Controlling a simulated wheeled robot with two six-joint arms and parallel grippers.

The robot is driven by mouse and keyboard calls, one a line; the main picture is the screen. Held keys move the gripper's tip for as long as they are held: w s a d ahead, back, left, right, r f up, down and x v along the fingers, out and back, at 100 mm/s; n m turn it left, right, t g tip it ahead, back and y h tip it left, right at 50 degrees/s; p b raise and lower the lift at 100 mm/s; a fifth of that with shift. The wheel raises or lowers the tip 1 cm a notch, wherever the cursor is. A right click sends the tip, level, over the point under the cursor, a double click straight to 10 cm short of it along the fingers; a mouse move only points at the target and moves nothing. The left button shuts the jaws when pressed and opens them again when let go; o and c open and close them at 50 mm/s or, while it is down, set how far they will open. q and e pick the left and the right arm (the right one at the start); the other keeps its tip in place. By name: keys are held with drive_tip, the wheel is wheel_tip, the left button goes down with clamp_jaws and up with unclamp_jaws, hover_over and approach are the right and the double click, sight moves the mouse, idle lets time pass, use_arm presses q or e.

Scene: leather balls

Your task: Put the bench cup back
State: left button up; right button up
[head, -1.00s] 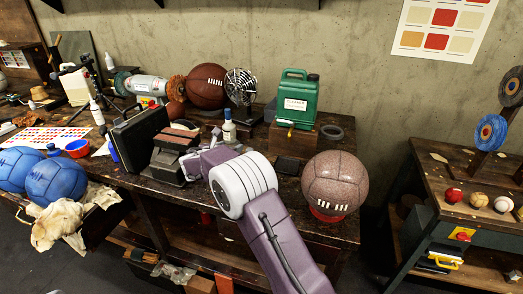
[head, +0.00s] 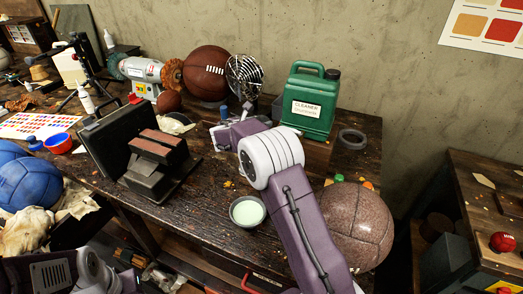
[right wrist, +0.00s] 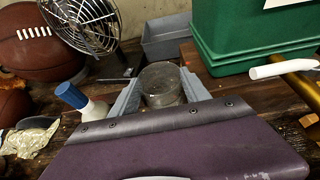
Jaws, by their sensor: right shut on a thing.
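My right gripper (head: 222,133) reaches over the back middle of the bench. In the right wrist view my right gripper (right wrist: 162,95) has its grey fingers on either side of a greyish, see-through round cup (right wrist: 161,80) and is shut on it. I take this for the bench cup. In the head view the cup is hidden by the gripper and arm. I cannot tell whether its base touches the bench. My left arm shows at the bottom left of the head view, with its gripper (head: 128,282) partly cut off and its jaws unclear.
A blue-capped bottle (right wrist: 78,101) stands close left of the gripper. A bowl of pale green liquid (head: 248,211) and a brown ball (head: 355,224) are nearer. A black vise-like block (head: 158,160) is left.

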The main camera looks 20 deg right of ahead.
wheel_tip(320, 180, down, 4)
drive_tip(key=shift+f, duration=0.4)
wheel_tip(320, 180, down, 3)
drive_tip(key=shift+s+r+b, duration=0.1)
drive_tip(key=shift+r+b, duration=0.05)
drive_tip(key=shift+b, duration=0.35)
drive_tip(key=shift+f, duration=0.45)
drive_tip(key=shift+f, duration=0.1)
drive_tip(key=o, duration=1.2)
